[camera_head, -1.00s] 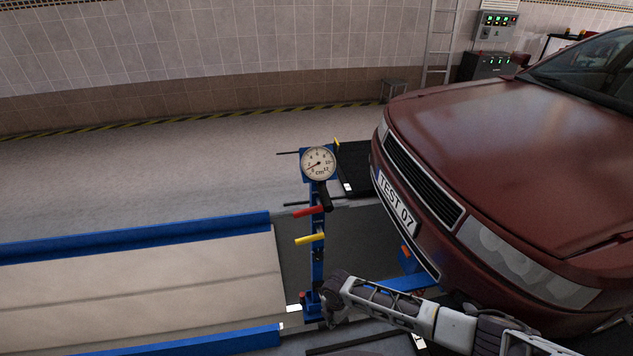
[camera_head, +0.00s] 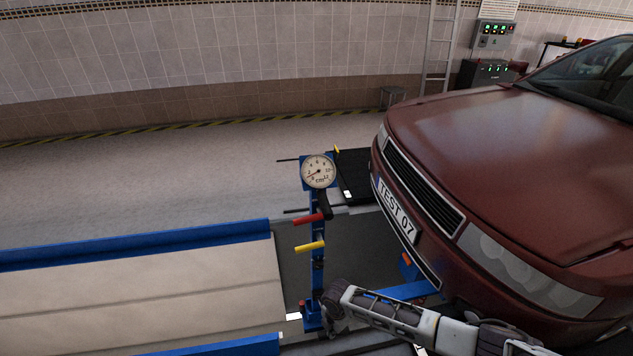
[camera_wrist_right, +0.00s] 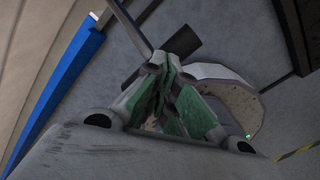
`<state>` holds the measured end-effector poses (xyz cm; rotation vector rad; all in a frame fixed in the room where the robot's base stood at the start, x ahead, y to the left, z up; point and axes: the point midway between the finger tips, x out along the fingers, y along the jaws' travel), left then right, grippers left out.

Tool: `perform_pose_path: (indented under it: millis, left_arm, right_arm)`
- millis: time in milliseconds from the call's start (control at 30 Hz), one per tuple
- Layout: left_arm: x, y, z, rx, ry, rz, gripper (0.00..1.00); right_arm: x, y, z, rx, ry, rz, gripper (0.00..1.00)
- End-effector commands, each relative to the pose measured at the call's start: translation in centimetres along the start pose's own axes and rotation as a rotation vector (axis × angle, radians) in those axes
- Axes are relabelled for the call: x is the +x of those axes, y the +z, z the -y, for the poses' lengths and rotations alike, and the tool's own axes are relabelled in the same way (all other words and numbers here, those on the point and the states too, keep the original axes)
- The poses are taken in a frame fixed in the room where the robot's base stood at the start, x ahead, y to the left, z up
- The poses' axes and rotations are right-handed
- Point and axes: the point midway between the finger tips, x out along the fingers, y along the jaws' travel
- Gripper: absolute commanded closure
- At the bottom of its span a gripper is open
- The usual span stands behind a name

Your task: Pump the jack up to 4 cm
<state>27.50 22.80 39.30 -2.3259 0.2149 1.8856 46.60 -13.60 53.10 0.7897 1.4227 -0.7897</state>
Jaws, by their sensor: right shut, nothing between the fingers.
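The blue jack post (camera_head: 316,262) stands upright in front of the car, with a round white dial (camera_head: 318,171) on top. Its needle points to the lower left, near the low numbers; I cannot read it exactly. A red handle (camera_head: 307,219), a yellow handle (camera_head: 310,246) and a black grip (camera_head: 325,207) stick out from the post. My right gripper (camera_head: 328,326) is low, beside the jack's foot; whether it touches is hidden. My left gripper is out of view.
The red car (camera_head: 500,150) with plate TEST 07 fills the right side, close above my right arm. A blue-edged ramp (camera_head: 140,300) lies left of the jack. Open grey floor (camera_head: 140,180) stretches behind, with a ladder (camera_head: 438,50) and control box (camera_head: 495,32) at the wall.

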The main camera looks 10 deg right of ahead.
Motion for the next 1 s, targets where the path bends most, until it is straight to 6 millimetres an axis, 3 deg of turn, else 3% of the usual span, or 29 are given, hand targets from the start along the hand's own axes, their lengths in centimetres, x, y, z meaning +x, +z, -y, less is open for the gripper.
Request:
perform_pose_path:
  millis: [1000]
  left_arm:
    - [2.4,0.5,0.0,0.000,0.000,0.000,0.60]
  right_arm:
    - [6.6,-1.7,3.1,0.000,-0.001,0.002,1.00]
